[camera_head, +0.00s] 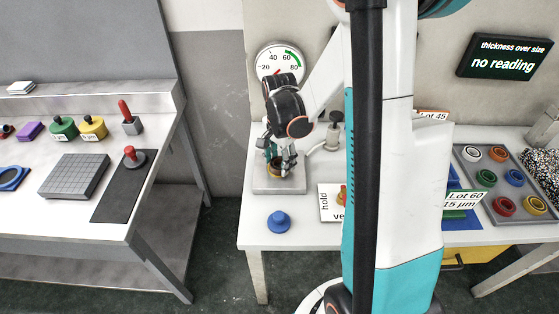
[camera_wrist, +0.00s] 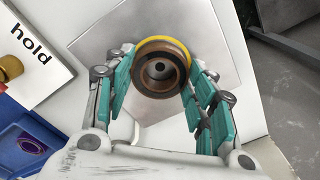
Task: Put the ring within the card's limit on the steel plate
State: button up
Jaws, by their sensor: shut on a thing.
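My gripper (camera_head: 281,168) is shut on a ring with a yellow rim and brown inside (camera_wrist: 160,68), its fingers on either side. The ring is over a grey metal plate (camera_head: 262,186); the plate also shows in the wrist view (camera_wrist: 205,30). I cannot tell whether ring and plate touch. A card reading "Lot 60" and "15 µm" (camera_head: 464,201) is partly hidden by my arm. Another reading "Lot 45" (camera_head: 430,115) is also partly covered. A grey tray (camera_head: 471,167) at the right holds several coloured rings.
A dial (camera_head: 279,60) is behind the plate. A display (camera_head: 506,56) reads "no reading". The left bench (camera_head: 100,225) carries a grooved block (camera_head: 74,176) and stamps.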

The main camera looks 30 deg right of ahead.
jog(key=shift+f, duration=0.1)
jog(key=o, duration=1.1)
notch_tip(320, 180, up, 12)
jog(key=p, duration=0.4)
